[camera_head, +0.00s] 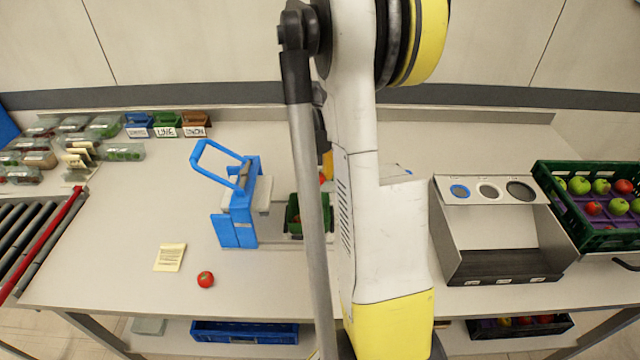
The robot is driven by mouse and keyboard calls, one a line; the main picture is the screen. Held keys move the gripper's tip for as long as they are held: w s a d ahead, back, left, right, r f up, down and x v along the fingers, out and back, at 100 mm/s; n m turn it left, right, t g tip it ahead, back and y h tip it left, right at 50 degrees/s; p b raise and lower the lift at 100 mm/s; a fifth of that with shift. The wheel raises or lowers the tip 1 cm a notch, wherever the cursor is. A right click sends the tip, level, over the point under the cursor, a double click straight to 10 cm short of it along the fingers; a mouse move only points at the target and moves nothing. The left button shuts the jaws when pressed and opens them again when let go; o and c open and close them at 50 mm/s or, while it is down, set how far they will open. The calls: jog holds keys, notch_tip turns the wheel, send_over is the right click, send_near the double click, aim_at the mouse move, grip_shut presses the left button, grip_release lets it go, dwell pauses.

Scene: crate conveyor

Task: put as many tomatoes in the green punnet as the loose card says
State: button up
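The green punnet (291,208) stands on the table just right of a blue frame, partly hidden by my arm. Something reddish shows inside it, but I cannot count what it holds. A loose yellowish card (170,257) lies flat at the left front; its writing is too small to read. A red tomato (205,279) lies on the table right of the card. Another small red patch shows beside my arm, above the punnet in the picture; I cannot tell if it is held. My gripper is mostly hidden behind my arm, so its fingers cannot be made out.
A blue hand-levered device (238,215) stands left of the punnet. Small labelled bins (166,124) and packed punnets (124,152) sit back left, by a roller conveyor (35,240). A grey sorting stand (495,230) and a green crate of produce (590,230) are right. The front-left table is mostly clear.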

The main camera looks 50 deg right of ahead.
jog(key=shift+d+f+b, duration=0.1)
jog(key=shift+f+b, duration=0.35)
jog(key=shift+f, duration=0.2)
notch_tip(320, 180, down, 6)
jog(key=b, duration=0.4)
jog(key=shift+r, duration=0.1)
jog(key=o, duration=1.1)
jog(key=shift+o, duration=0.2)
jog(key=shift+r, duration=0.15)
jog(key=shift+r+p, duration=2.25)
jog(key=shift+r, duration=1.2)
